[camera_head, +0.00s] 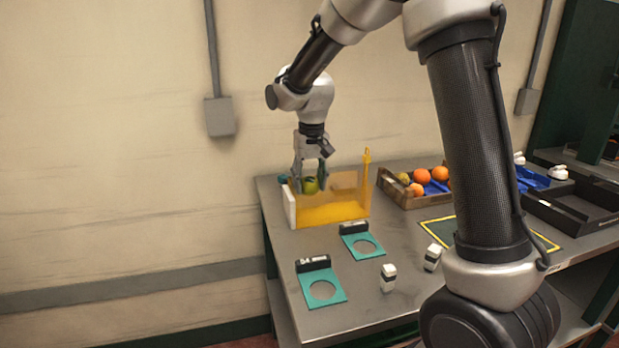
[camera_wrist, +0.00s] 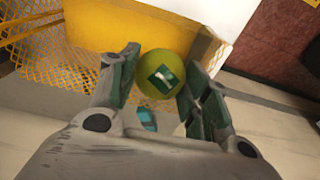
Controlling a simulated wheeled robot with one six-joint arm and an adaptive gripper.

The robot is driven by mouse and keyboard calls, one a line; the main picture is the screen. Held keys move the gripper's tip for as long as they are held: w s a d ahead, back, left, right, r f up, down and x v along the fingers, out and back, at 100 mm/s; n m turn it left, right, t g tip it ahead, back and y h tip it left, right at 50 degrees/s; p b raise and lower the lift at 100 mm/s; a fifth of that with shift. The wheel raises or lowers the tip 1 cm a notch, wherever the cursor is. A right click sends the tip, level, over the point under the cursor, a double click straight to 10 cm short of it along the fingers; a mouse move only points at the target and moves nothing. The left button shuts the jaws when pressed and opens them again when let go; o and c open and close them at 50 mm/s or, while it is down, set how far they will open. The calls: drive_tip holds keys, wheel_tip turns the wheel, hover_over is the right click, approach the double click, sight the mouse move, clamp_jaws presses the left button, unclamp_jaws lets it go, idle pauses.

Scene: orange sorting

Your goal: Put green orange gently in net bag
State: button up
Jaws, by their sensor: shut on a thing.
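The green orange (camera_head: 311,186) is between the fingers of my gripper (camera_head: 309,178), at the left part of the yellow net bag (camera_head: 335,213) on the table. In the wrist view the green orange (camera_wrist: 161,73) carries a dark green label with a white mark. My gripper (camera_wrist: 158,82) is shut on it there. The yellow mesh of the net bag (camera_wrist: 48,62) and its solid yellow panel show beside and beyond the fruit. I cannot tell how far the fruit is below the bag's rim.
A crate (camera_head: 405,198) with several oranges stands to the right. A dark empty tray (camera_head: 575,212) is at far right. Two teal plates with round holes (camera_head: 340,292) (camera_head: 377,240) and two small white-and-black items (camera_head: 388,278) (camera_head: 432,257) lie in front. The wall is close behind.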

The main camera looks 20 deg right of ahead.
sight(309, 192)
drive_tip(key=shift+f, duration=1.75)
drive_tip(key=shift+f, duration=0.15)
drive_tip(key=o, duration=1.1)
drive_tip(key=shift+r, duration=4)
